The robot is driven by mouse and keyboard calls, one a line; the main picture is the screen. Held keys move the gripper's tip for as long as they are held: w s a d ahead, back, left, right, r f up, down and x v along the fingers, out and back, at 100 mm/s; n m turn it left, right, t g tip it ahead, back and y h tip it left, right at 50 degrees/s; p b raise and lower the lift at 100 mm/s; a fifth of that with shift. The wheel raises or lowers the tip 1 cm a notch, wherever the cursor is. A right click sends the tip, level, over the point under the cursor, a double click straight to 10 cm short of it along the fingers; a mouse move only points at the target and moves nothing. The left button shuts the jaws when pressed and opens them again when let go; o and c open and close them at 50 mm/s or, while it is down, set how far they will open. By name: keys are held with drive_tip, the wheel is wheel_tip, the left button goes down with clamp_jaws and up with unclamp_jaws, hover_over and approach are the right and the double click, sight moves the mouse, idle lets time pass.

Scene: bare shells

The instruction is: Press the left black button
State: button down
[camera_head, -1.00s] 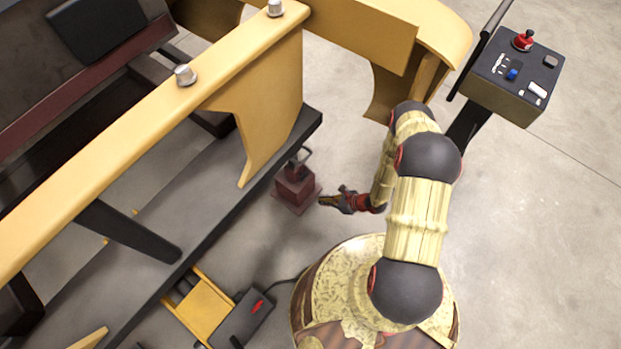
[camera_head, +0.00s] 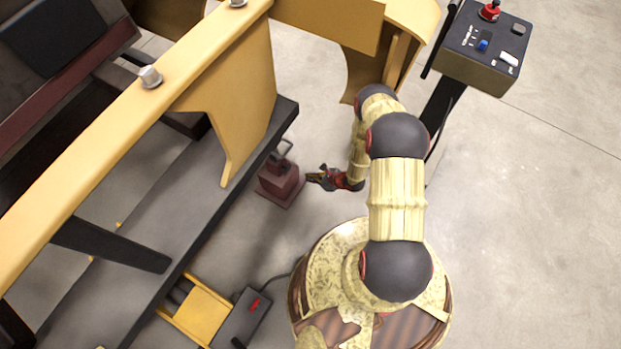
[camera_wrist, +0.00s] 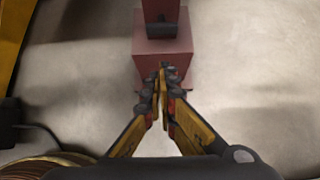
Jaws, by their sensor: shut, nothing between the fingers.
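My gripper (camera_head: 312,179) is shut and empty, low over the floor just right of a dark red block-shaped stand (camera_head: 279,186). In the wrist view my gripper (camera_wrist: 162,72) has its fingertips together in front of the same red stand (camera_wrist: 165,55); I cannot tell whether they touch it. A control box (camera_head: 472,70) stands on a dark post at the upper right, well away from my gripper. Its top carries a dark button (camera_head: 518,28) near the right edge, a red knob, a blue button and a white piece. I cannot clearly make out a left black button.
A large yellow and grey machine frame (camera_head: 232,120) fills the left side. A yellow and black pedal-like unit (camera_head: 200,306) with a cable lies on the floor near my base. A curved yellow panel (camera_head: 405,45) stands behind my arm. The floor at right is clear.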

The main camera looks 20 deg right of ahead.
sight(285, 168)
drive_tip(key=w+a+f+b, duration=0.3)
drive_tip(key=w+a+f, duration=0.1)
drive_tip(key=w, duration=0.3)
drive_tip(key=shift+a+f+b, duration=0.35)
drive_tip(key=shift+a, duration=0.2)
